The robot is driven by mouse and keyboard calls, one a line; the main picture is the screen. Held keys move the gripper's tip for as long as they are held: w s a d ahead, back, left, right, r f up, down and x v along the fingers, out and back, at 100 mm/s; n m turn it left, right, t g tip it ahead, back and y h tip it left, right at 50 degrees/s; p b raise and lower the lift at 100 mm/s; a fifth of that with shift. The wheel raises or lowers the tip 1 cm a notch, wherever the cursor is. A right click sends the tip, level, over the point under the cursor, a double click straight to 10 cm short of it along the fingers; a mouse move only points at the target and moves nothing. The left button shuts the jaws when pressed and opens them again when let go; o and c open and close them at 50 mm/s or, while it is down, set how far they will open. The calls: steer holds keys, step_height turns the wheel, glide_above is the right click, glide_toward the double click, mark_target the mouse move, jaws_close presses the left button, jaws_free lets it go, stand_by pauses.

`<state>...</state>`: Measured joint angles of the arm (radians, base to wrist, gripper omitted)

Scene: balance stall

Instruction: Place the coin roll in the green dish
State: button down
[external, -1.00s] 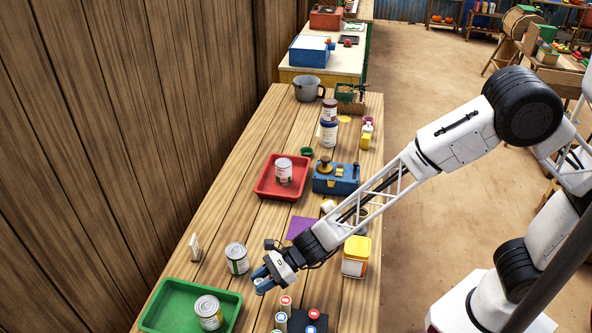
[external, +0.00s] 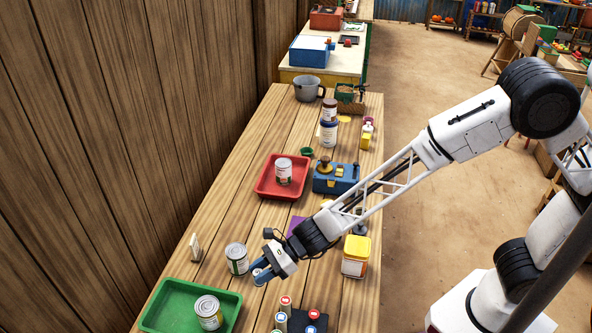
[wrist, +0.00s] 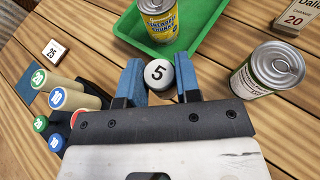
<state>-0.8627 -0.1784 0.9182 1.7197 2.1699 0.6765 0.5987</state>
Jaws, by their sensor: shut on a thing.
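My gripper (external: 262,274) is shut on a coin roll whose white end, marked 5 (wrist: 158,75), shows between the two blue fingers (wrist: 159,82) in the wrist view. The rest of the roll is hidden. The green dish, a shallow tray (external: 172,303), lies at the near left of the table. It also shows in the wrist view (wrist: 197,22), beyond the fingers. A tin with a yellow label (wrist: 160,22) stands in it. My gripper is right of the dish, apart from it and above the table.
A dark rack (external: 308,321) with several coloured-end rolls stands at the front. A yellow-lidded tub (external: 355,257) is to the right. A red tray (external: 263,183) with a tin and a small green bowl (external: 306,152) are farther back.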

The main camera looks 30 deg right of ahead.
stand_by(0.3)
steer(key=w+d+r+m+t, duration=0.1)
steer(key=w+d+r, duration=0.1)
steer(key=w+d, duration=0.65)
steer(key=w+d+r+t, duration=0.15)
steer(key=w+d, duration=0.25)
steer(key=w, duration=0.9)
steer(key=w+d+r+m, duration=0.1)
steer(key=w+d+r, duration=0.1)
steer(key=w+d, duration=0.65)
steer(key=w+d+r, duration=0.1)
steer(key=w+d, duration=0.7)
steer(key=d, duration=0.3)
steer(key=w+d+r+m+t+h, duration=0.1)
steer(key=w+d, duration=0.6)
steer(key=d, duration=0.3)
steer(key=w+d+r+m+t, duration=0.1)
steer(key=w+d, duration=0.7)
steer(key=d, duration=0.3)
steer(key=shift+w+d+h, duration=0.3)
steer(key=shift+d, duration=0.05)
steer(key=shift+t, duration=0.25)
step_height(320, 180, down, 13)
steer(key=shift+f, duration=0.15)
